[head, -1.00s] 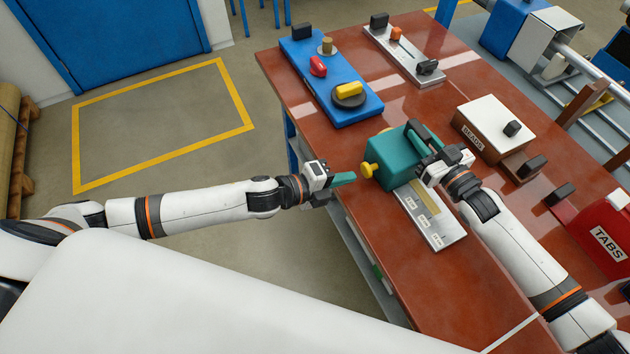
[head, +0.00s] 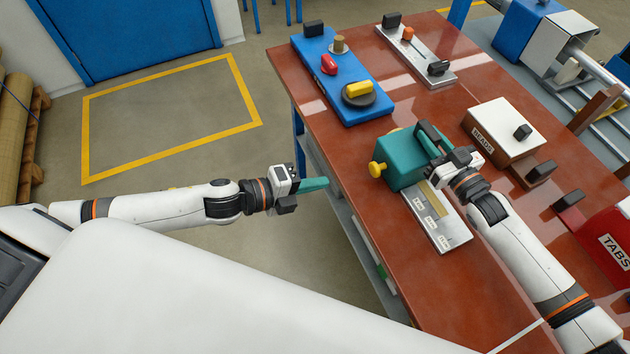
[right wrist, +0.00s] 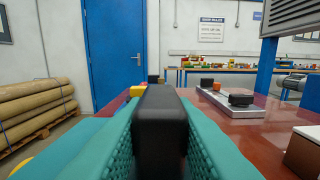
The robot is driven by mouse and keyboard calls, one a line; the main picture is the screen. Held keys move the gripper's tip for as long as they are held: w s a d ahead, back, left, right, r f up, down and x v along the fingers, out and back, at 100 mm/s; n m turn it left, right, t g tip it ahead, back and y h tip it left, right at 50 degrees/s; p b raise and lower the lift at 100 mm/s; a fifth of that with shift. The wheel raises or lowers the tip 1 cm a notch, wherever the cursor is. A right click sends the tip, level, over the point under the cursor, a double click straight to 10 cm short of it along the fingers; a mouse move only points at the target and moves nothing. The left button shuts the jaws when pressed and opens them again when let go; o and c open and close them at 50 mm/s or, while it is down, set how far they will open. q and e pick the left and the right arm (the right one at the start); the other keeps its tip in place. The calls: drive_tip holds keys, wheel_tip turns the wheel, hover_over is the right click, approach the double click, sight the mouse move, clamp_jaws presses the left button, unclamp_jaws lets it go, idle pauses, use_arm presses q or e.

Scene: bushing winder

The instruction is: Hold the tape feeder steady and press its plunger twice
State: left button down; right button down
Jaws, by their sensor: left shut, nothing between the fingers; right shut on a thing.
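The teal tape feeder (head: 396,168) stands on the red-brown table. A yellow plunger knob (head: 376,169) sticks out of its left side. A metal plate with labels (head: 437,228) extends from its front. My right gripper (head: 440,157) is shut on the feeder's black handle (head: 427,138). In the right wrist view the handle (right wrist: 161,125) stands between the teal finger pads. My left gripper (head: 314,184) is shut and empty, off the table's left edge. Its teal fingertips point at the plunger from the left, with a clear gap between them.
A blue board (head: 343,75) with red and yellow parts lies at the back left, with a metal plate (head: 418,50) beside it. A white-topped box marked BEADS (head: 506,128) and a red TABS bin (head: 603,222) stand to the right. The floor left of the table is clear.

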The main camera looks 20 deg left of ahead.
drive_tip(key=c, duration=1.1)
unclamp_jaws()
drive_tip(key=shift+d, duration=0.1)
